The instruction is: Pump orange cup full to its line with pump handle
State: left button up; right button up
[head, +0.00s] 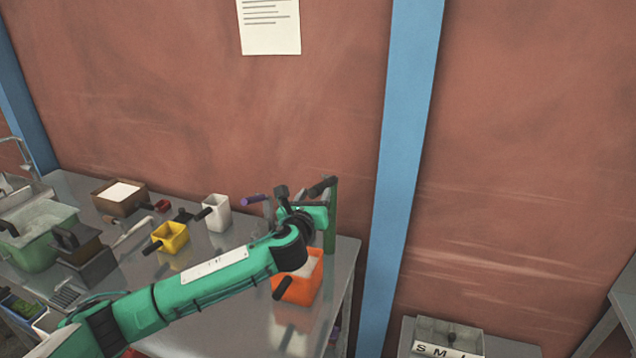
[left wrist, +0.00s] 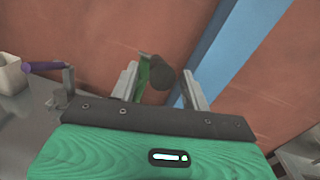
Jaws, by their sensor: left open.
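The orange cup (head: 312,288) stands on the metal table below and partly behind my left arm, with a dark handle at its front left. Pale powder shows inside; its fill line and exact level are hidden or too small to tell. The pump has a green post (head: 332,225) and a dark pump handle (head: 322,186) at the table's back right. My left gripper (head: 300,195) is open at the pump. In the left wrist view, the pump handle's round dark end (left wrist: 160,78) shows between the open fingers (left wrist: 159,72). I cannot tell whether they touch it. My right gripper is out of view.
A purple-handled crank (head: 253,199) is just left of my gripper. A yellow cup (head: 171,238), a white cup (head: 216,213) and a brown box (head: 118,203) stand farther left. A green tub (head: 40,245) is at far left. The wall (head: 200,100) rises close behind.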

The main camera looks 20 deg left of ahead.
aim_at(321, 183)
pick_arm(q)
jog(key=shift+w+p, duration=0.55)
jog(key=shift+w, duration=1.45)
grip_shut()
